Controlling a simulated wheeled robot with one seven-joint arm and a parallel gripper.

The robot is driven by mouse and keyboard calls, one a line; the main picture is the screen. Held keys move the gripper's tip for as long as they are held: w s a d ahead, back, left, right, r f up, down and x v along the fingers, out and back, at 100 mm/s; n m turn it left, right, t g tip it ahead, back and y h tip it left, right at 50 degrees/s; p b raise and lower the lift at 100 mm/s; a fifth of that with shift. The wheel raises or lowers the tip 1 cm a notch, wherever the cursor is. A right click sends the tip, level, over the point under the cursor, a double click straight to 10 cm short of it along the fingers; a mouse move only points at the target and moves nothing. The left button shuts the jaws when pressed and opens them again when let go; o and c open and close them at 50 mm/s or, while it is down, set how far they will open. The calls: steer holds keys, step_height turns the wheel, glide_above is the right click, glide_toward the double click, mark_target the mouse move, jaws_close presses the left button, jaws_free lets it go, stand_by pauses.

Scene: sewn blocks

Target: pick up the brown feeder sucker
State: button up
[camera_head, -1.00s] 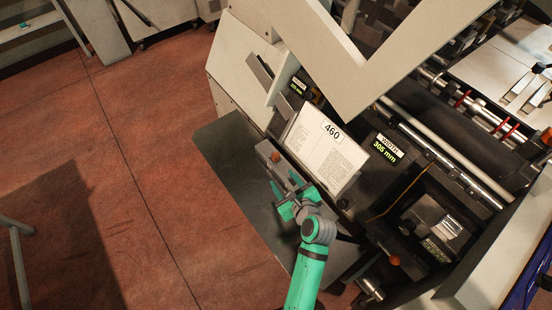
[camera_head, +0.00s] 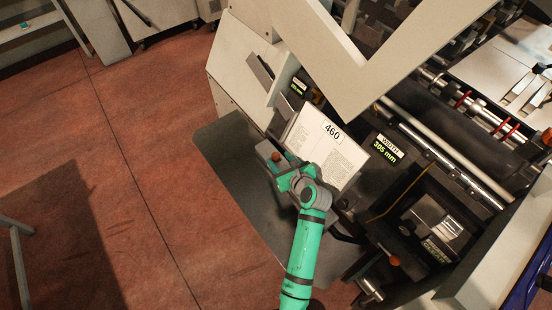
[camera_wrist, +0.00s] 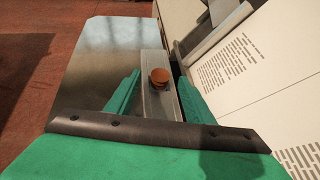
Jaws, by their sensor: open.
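The brown feeder sucker (camera_wrist: 159,77) is a small round orange-brown cap on top of a grey metal bar (camera_wrist: 158,104). In the head view the sucker (camera_head: 276,157) shows just beyond my gripper (camera_head: 284,172). In the wrist view my green gripper (camera_wrist: 160,92) is open, with one finger on each side of the bar. The sucker is between the fingers or slightly beyond their tips; I see no contact. Where the sucker meets the bar is partly hidden by its own cap.
A printed book block marked 460 (camera_head: 326,140) stands close to the right of my gripper. A flat grey metal table (camera_head: 222,150) lies to the left and is clear. The machine with a width display (camera_head: 386,149) is on the right.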

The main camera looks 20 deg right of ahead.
mark_target(276, 159)
steer(key=shift+x, duration=1.35)
steer(key=shift+d, duration=0.1)
steer(key=shift+c, duration=0.6)
steer(key=c, duration=1)
